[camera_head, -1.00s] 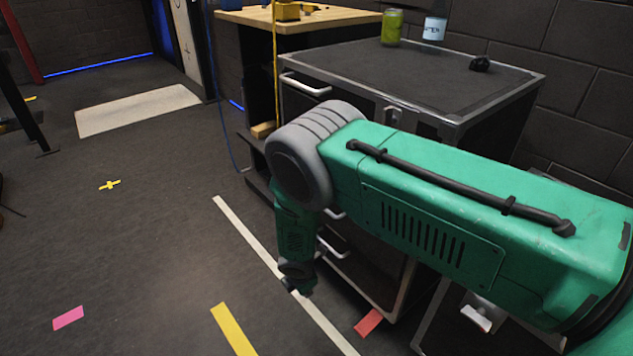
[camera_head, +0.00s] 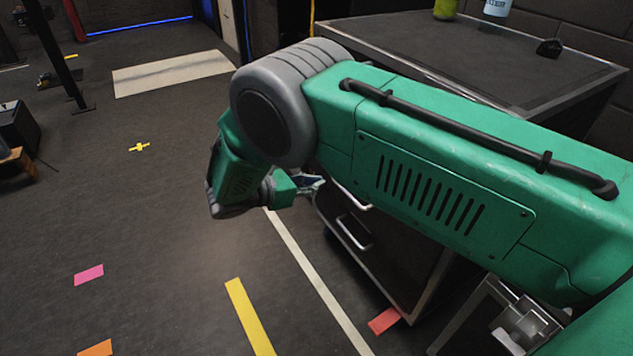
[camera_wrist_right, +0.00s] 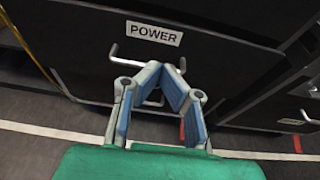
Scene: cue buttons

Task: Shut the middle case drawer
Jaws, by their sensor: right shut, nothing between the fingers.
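The dark case (camera_head: 440,52) with metal edges stands at the right in the head view, its drawer fronts largely hidden behind my right arm. Two bar handles show below the arm, an upper one (camera_head: 352,195) and a lower one (camera_head: 355,232). My right gripper (camera_head: 318,184) is beside the upper handle, at the front of the case. In the right wrist view the gripper (camera_wrist_right: 166,70) has its blue-padded fingers shut and empty, in front of a dark drawer front (camera_wrist_right: 85,45) labelled POWER. I cannot tell how far the middle drawer stands out. My left gripper is not in view.
A green can (camera_head: 445,9), a white can (camera_head: 497,7) and a small black lump (camera_head: 549,48) are on the case top. A metal-framed object (camera_head: 515,325) stands at the lower right. The taped floor to the left is mostly clear.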

